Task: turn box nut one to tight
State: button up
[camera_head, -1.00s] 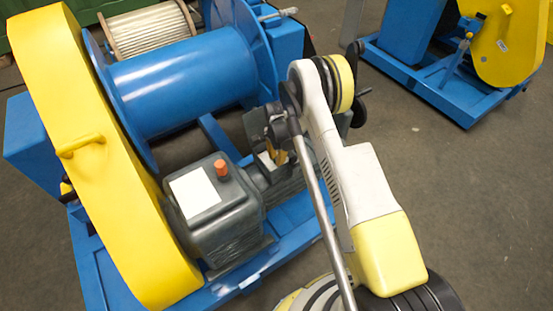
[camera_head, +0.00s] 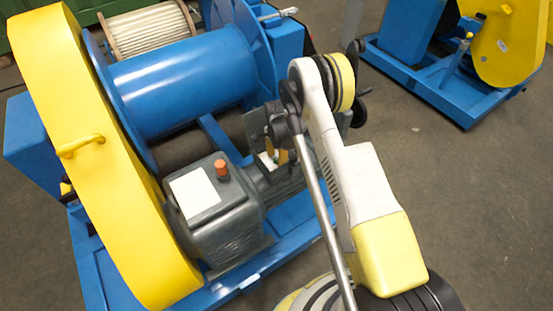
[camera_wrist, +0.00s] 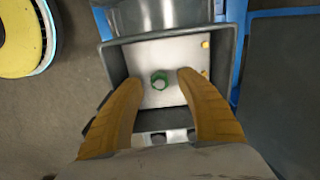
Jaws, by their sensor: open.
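Box nut one appears to be the green nut (camera_wrist: 159,80) on the light metal plate (camera_wrist: 178,52) inside an open grey box (camera_wrist: 110,64), in the wrist view. My gripper (camera_wrist: 158,78) is open, with one yellow finger to the left of the nut and one to the right. There is a gap on both sides and neither finger touches it. How far the fingertips are above the plate is hard to tell. In the head view my gripper (camera_head: 270,145) is at the open box behind the grey motor housing (camera_head: 215,205), and the nut is hidden there.
Small yellow fittings (camera_wrist: 205,73) sit on the plate's right side. The box walls stand close around the fingers. A blue drum (camera_head: 185,85) and a yellow guard (camera_head: 95,160) lie to the left in the head view. Open floor (camera_head: 470,200) is to the right.

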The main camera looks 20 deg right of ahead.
aim_at(277, 160)
notch_tip(277, 160, up, 12)
jog(key=shift+f, duration=0.2)
dwell(0.4)
